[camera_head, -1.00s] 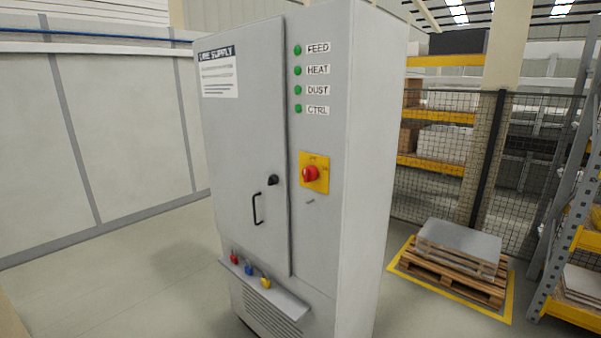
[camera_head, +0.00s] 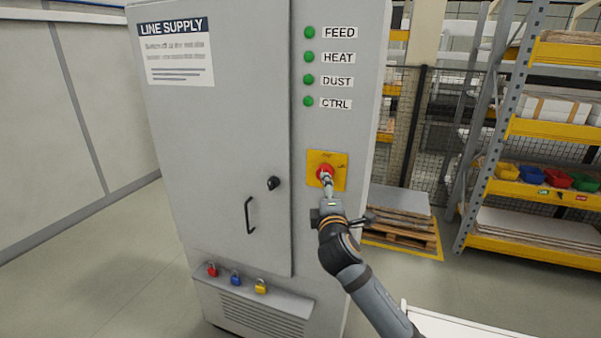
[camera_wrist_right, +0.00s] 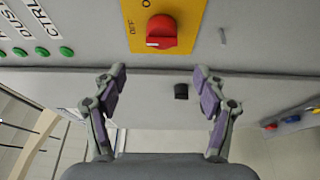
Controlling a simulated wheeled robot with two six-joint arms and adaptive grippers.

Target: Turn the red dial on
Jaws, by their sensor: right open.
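The red dial (camera_head: 325,172) sits on a yellow plate (camera_head: 341,160) on the front of the grey cabinet, below the green lamps. In the right wrist view the red dial (camera_wrist_right: 162,33) shows a white mark, and "OFF" is printed beside it on the plate. My right gripper (camera_head: 327,182) is in front of the dial in the head view and partly covers it. In the right wrist view the right gripper (camera_wrist_right: 160,80) is open and empty, with its fingers apart; the dial shows beyond the fingertips, not between them. My left gripper is not in view.
The grey cabinet (camera_head: 225,150) has a black door handle (camera_head: 249,215) and a black lock knob (camera_head: 273,183). A low ledge (camera_head: 290,302) carries red, blue and yellow padlocks. A pallet (camera_head: 400,215) and shelving (camera_head: 490,130) stand at right. The floor at left is clear.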

